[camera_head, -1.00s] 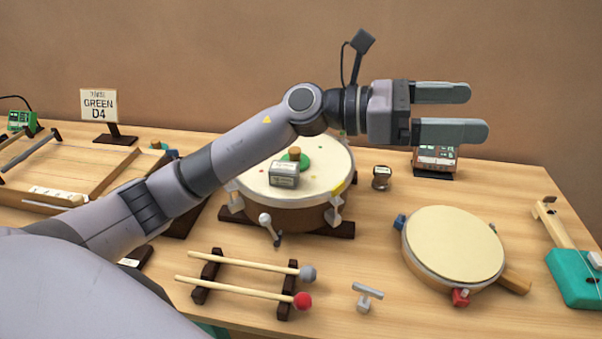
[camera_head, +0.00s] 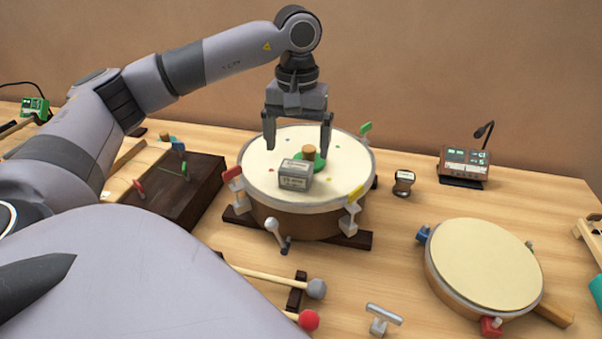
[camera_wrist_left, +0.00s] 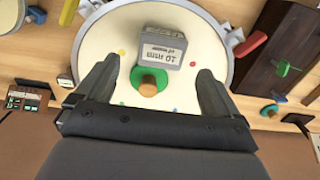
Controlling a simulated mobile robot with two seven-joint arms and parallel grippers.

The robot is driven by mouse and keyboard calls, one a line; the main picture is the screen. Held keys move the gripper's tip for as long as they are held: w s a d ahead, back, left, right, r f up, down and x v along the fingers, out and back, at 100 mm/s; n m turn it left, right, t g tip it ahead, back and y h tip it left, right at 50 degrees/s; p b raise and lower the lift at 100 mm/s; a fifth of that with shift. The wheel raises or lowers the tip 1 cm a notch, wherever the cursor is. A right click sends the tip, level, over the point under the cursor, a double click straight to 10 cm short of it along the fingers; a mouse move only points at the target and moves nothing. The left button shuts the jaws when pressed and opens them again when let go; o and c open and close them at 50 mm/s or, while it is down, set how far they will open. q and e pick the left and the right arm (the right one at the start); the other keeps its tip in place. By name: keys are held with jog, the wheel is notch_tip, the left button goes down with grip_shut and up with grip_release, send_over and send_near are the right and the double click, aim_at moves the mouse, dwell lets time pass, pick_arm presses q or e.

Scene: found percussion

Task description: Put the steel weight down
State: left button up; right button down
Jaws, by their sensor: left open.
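A grey metallic block with a printed label (camera_head: 295,175), which looks like the steel weight, rests on the pale skin of a round drum (camera_head: 262,185). Right behind it on the skin is a cork-coloured knob (camera_head: 308,152) on a green disc. My left gripper (camera_head: 298,150) points down over the drum, open, with its fingers spread to either side of the knob. In the left wrist view the block (camera_wrist_left: 165,47) and the knob (camera_wrist_left: 149,88) show between the open fingers, with nothing gripped. My right gripper is out of view.
A small dark object (camera_head: 404,182) and a tuning box (camera_head: 464,165) stand right of the drum. A frame drum (camera_head: 485,262) lies at the front right, with a T-shaped key (camera_head: 382,318) left of it. Mallets (camera_head: 270,276) lie in front. Bare table shows between the drums.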

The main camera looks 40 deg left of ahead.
aim_at(296, 164)
pick_arm(q)
notch_tip(296, 164, down, 6)
jog(key=shift+s+f, duration=0.15)
jog(key=c, duration=1.2)
jog(key=shift+c, duration=0.9)
jog(key=shift+r, duration=0.2)
